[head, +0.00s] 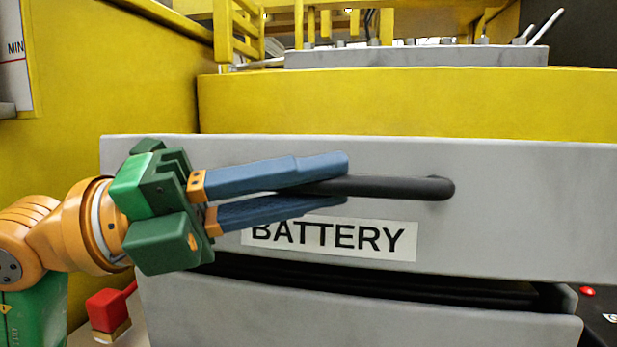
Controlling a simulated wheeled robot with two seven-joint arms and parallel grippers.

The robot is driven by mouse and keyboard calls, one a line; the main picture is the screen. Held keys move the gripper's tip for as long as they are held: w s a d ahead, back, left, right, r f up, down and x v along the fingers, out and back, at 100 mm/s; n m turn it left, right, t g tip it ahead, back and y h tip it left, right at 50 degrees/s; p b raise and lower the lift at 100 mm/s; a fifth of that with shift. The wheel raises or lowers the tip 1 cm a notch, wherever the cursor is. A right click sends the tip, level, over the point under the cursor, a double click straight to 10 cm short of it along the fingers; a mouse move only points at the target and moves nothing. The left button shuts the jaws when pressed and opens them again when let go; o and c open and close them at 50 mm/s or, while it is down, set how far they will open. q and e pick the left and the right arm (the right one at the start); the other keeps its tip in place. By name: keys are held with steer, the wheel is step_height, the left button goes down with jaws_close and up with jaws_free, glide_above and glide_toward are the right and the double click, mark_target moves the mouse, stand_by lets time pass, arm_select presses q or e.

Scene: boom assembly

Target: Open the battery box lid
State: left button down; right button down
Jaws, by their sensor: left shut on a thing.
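The battery box lid (520,215) is a grey panel with a white BATTERY label (335,242) on its front. A black bar handle (415,188) sticks out from the lid above the label. My left gripper (345,180) comes in from the left, with its blue fingers above and below the handle, shut on it. The fingers and the green gripper body hide the handle's left part. A dark gap (400,287) shows between the lid's lower edge and the grey box body (360,318) below. My right gripper is not in view.
A yellow machine wall (120,80) stands at the left, and a yellow beam (410,105) runs behind the lid. Yellow railings (298,25) are at the top. A red part (108,310) sits at lower left. A red button (587,292) is at lower right.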

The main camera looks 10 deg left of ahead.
arm_select(q)
steer(key=w+r+n+p, duration=0.1)
steer(key=w+r+p, duration=0.2)
steer(key=r+p, duration=0.6)
steer(key=w+r+n+p, duration=0.1)
steer(key=w+r+p, duration=0.2)
steer(key=r+p, duration=0.7)
steer(key=shift+r+n+y, duration=0.2)
steer(key=shift+n+y, duration=0.2)
